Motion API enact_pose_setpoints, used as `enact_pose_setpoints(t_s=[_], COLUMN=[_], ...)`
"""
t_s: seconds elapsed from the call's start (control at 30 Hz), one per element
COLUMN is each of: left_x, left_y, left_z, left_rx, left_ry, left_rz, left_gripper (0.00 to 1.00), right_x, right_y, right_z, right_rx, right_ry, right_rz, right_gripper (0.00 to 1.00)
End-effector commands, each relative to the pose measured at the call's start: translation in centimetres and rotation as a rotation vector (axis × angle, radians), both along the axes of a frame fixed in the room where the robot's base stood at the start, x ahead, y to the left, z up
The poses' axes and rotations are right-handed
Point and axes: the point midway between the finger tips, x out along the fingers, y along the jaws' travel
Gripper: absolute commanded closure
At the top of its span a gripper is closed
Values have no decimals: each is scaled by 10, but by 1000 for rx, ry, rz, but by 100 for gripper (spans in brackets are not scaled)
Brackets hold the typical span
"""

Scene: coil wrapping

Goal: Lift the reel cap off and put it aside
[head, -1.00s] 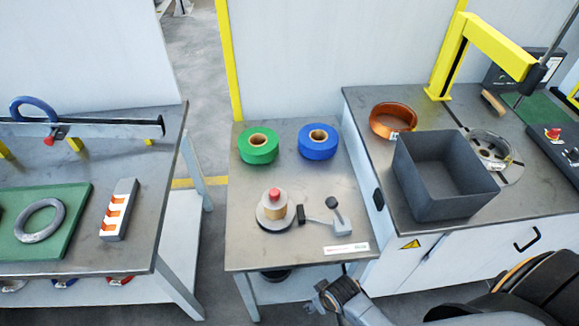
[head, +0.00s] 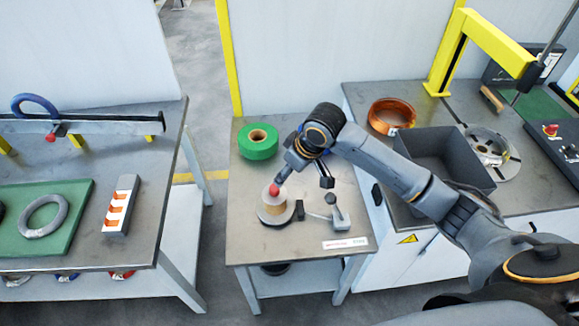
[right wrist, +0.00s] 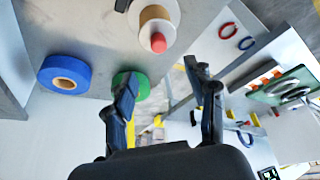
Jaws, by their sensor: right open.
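The reel cap (head: 265,199) is a pale grey disc with a red knob (head: 273,189) on top. It sits on the tan-cored reel stand on the middle table. In the right wrist view the cap (right wrist: 171,13) and knob (right wrist: 158,43) show at the top, beyond the fingertips. My right gripper (head: 302,181) is open and empty, above the table and just right of the knob. Its two spread fingers show in the right wrist view (right wrist: 163,72), with the knob not between them. My left gripper is not in view.
A green tape roll (head: 258,141) stands at the back of the table. A small lever device (head: 335,213) is right of the reel. A dark bin (head: 445,148) is on the right bench. The table's front left is clear.

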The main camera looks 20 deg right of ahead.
Motion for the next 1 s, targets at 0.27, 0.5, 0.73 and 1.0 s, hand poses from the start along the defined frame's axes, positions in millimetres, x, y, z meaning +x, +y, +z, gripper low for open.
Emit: enact_pose_setpoints(t_s=[0.27, 0.5, 0.73, 1.0], left_x=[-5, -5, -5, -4], left_y=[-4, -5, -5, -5], left_z=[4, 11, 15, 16], left_rx=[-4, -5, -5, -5], left_ry=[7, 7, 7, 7], left_rz=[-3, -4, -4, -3], left_gripper=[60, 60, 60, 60], right_x=[9, 24, 39, 47], right_y=[1, 10, 18, 22], right_z=[-10, -53, -92, -116], right_rx=[-6, -5, -6, -7], right_ry=[7, 7, 4, 2], right_rz=[3, 2, 3, 3], right_gripper=[44, 44, 44, 44])
